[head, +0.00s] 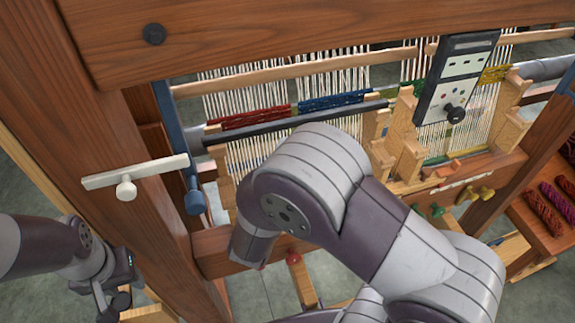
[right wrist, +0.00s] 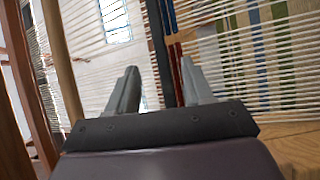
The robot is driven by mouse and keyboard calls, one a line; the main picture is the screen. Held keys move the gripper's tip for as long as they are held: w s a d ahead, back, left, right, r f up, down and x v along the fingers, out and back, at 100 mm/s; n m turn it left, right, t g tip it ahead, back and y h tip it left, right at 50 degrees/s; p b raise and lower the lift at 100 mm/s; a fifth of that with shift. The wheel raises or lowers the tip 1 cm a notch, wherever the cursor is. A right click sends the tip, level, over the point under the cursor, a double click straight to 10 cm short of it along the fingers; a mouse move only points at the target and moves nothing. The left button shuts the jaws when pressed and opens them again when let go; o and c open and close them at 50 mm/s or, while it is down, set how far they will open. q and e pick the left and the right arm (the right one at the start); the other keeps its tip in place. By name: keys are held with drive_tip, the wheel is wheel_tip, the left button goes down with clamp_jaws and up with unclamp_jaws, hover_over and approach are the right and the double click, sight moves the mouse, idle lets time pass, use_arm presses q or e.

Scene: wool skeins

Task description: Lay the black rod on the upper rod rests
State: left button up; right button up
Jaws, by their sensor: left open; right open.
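The black rod (head: 290,121) lies crosswise in front of the woven bands in the head view. Its left end is by a wooden rest (head: 213,130), its right end by another stepped wooden rest (head: 374,124). I cannot tell whether it touches them or which level it is on. My right gripper is hidden behind my arm in the head view; in the right wrist view (right wrist: 160,85) it is open. The dark rod (right wrist: 156,45) shows beyond and between its fingers, not gripped. My left gripper (head: 114,302) is open and empty at lower left, away from the rod.
The loom's wooden post (head: 95,120) and top beam (head: 260,35) frame the work. A white bar with a knob (head: 135,172), a blue lever (head: 190,170) and a dark control panel (head: 457,75) stand nearby. Wool skeins (head: 548,212) lie on a shelf at right.

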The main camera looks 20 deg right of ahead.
drive_tip(key=w+a+f+m+g+y, duration=0.2)
drive_tip(key=a+f+m+g+y, duration=0.2)
drive_tip(key=y, duration=0.5)
drive_tip(key=s+d+f+m+g, duration=0.1)
drive_tip(key=s+d+m+g, duration=0.1)
drive_tip(key=s, duration=0.5)
drive_tip(key=s+d+f+m+g+y, duration=0.1)
drive_tip(key=s+d+m+g, duration=0.1)
drive_tip(key=s+m+g, duration=0.2)
drive_tip(key=s+g, duration=0.3)
drive_tip(key=shift+s+d, duration=0.35)
drive_tip(key=shift+d, duration=0.05)
drive_tip(key=shift+f, duration=0.1)
